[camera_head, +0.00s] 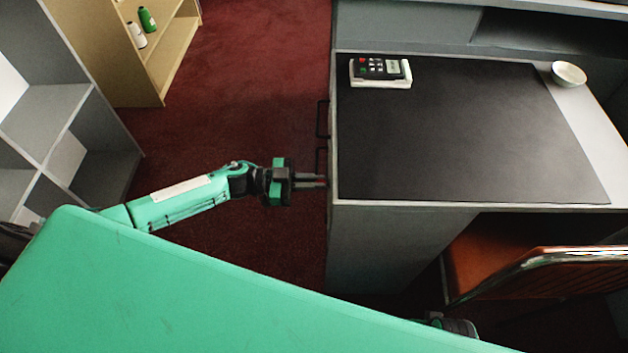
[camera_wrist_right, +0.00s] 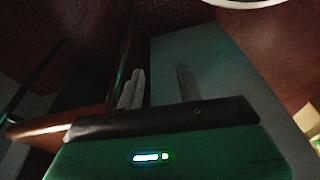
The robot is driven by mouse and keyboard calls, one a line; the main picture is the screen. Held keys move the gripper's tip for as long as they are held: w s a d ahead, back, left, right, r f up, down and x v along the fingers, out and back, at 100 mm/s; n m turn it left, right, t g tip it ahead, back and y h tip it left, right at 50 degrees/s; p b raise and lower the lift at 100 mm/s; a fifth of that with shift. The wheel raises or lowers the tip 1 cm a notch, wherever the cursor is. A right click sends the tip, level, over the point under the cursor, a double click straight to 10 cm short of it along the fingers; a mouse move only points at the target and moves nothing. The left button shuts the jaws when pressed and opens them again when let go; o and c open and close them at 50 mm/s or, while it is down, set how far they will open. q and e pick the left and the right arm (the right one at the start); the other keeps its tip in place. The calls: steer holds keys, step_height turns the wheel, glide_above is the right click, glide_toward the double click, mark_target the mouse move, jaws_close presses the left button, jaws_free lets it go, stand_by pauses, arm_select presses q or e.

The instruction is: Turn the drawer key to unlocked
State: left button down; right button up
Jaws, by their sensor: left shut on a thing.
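My left gripper (camera_head: 322,181) reaches in from the left to the front face of the grey desk (camera_head: 385,240), just below the desk top's left edge. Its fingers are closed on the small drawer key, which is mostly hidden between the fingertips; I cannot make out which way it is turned. Two dark drawer handles (camera_head: 322,118) stick out from the same face, one close to the gripper. My right gripper (camera_wrist_right: 159,84) shows in the right wrist view with its two fingers apart and nothing between them.
A card terminal (camera_head: 378,68) on a white base and a white bowl (camera_head: 569,74) stand on the desk; its black mat (camera_head: 460,130) is otherwise clear. An orange chair (camera_head: 510,262) is at the lower right. Shelves (camera_head: 60,110) stand left, with open red carpet between.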

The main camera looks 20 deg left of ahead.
arm_select(q)
steer(key=shift+s+f+m+b, duration=0.1)
steer(key=shift+m+b, duration=1.3)
steer(key=shift+m, duration=2.9)
steer(key=shift+s+f+m+b, duration=0.1)
steer(key=shift+m+b, duration=1.25)
steer(key=shift+m, duration=2.95)
arm_select(e)
step_height(320, 180, up, 12)
steer(key=t, duration=0.1)
steer(key=shift+s+d, duration=0.2)
steer(key=shift+s, duration=0.25)
arm_select(q)
steer(key=c, duration=1.5)
jaws_free()
steer(key=shift+c, duration=0.2)
